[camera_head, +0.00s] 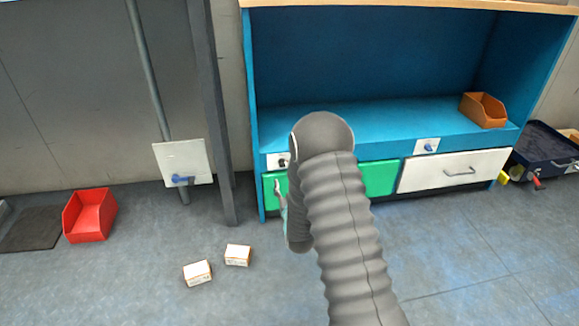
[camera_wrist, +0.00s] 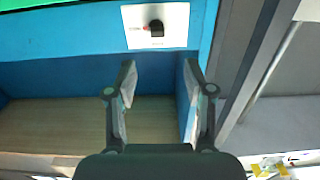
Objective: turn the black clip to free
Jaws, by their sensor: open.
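The black clip (camera_wrist: 156,28) sits on a small white plate (camera_wrist: 176,18) on the blue cabinet front. A small red mark is at its left in the wrist view; the print by it is too small to read. In the head view the clip (camera_head: 282,163) is a dark spot beside my arm, above the green drawer. My gripper (camera_wrist: 160,76) is open and empty. Its two fingers point toward the plate, apart from the clip, which shows beyond and between the fingertips. In the head view my arm hides most of the gripper (camera_head: 279,190).
The blue cabinet (camera_head: 400,110) holds a green drawer (camera_head: 380,178), a white drawer (camera_head: 455,170) and an orange bin (camera_head: 484,110). A second plate carries a blue clip (camera_head: 429,147). A grey post (camera_head: 215,110) stands left. Two small boxes (camera_head: 238,255) and a red bin (camera_head: 90,215) are on the floor.

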